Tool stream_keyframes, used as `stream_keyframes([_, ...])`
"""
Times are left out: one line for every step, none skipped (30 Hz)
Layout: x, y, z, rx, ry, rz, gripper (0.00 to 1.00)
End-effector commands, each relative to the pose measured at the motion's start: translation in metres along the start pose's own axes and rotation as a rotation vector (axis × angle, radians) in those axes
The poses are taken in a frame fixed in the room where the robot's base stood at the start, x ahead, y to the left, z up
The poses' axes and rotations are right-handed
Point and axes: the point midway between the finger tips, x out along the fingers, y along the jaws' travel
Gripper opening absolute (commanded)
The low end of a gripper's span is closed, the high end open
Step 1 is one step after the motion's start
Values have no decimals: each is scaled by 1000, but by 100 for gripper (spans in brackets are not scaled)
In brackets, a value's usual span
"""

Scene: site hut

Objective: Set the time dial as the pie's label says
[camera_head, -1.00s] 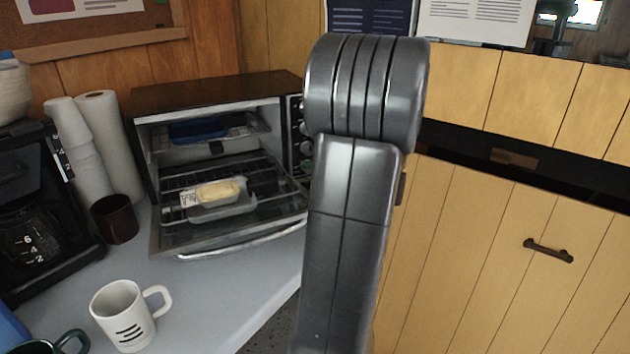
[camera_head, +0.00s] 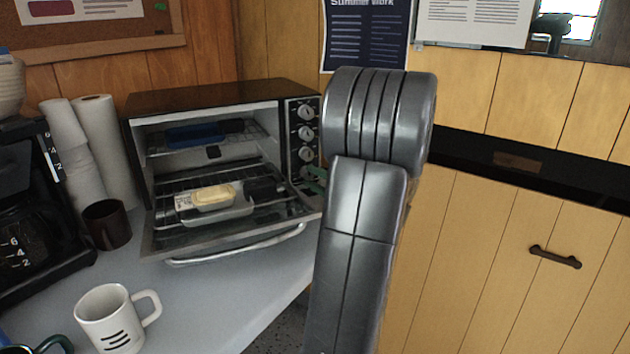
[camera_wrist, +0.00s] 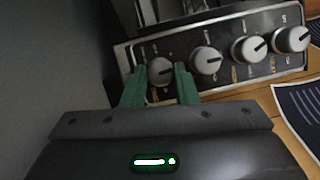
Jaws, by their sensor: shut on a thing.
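The toaster oven (camera_head: 215,96) stands on the counter with its door (camera_head: 215,235) folded down. A pale yellow pie (camera_head: 213,196) sits in a foil tray (camera_head: 218,217) inside the open oven. A small white label (camera_head: 183,203) is at the tray's left end; its print is too small to read. My gripper (camera_wrist: 158,80) has green fingers shut on the end dial (camera_wrist: 160,71), the leftmost in the wrist view. The green fingers also show at the panel's lower end in the head view (camera_head: 315,182). The dial markings are too blurred to read.
Other dials (camera_wrist: 206,60) line the control panel (camera_head: 291,150). A blue item (camera_head: 195,132) is on the upper rack. A white mug (camera_head: 108,318), a brown cup (camera_head: 107,224), paper rolls (camera_head: 108,150) and a coffee maker (camera_head: 35,220) stand to the left.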

Motion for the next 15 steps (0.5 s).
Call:
stream_keyframes([0, 1, -1, 11, 2, -4, 4])
stream_keyframes([0, 1, -1, 17, 2, -7, 4])
stream_keyframes([0, 1, -1, 23, 2, -10, 4])
stream_keyframes([0, 1, -1, 28, 2, -11, 4])
stream_keyframes([0, 1, 0, 31, 2, -12, 4])
stream_keyframes([0, 1, 0, 35, 2, -14, 4])
stream_keyframes([0, 1, 0, 37, 2, -14, 4])
stream_keyframes([0, 1, 0, 38, 2, -15, 4])
stream_keyframes([0, 1, 0, 39, 2, -15, 4])
stream_keyframes([0, 1, 0, 40, 2, -16, 4])
stream_keyframes([0, 1, 0, 40, 2, -16, 4])
stream_keyframes([0, 1, 0, 40, 2, -16, 4])
stream_keyframes([0, 1, 0, 40, 2, -16, 4])
stream_keyframes([0, 1, 0, 40, 2, -16, 4])
stream_keyframes([0, 1, 0, 39, 2, -15, 4])
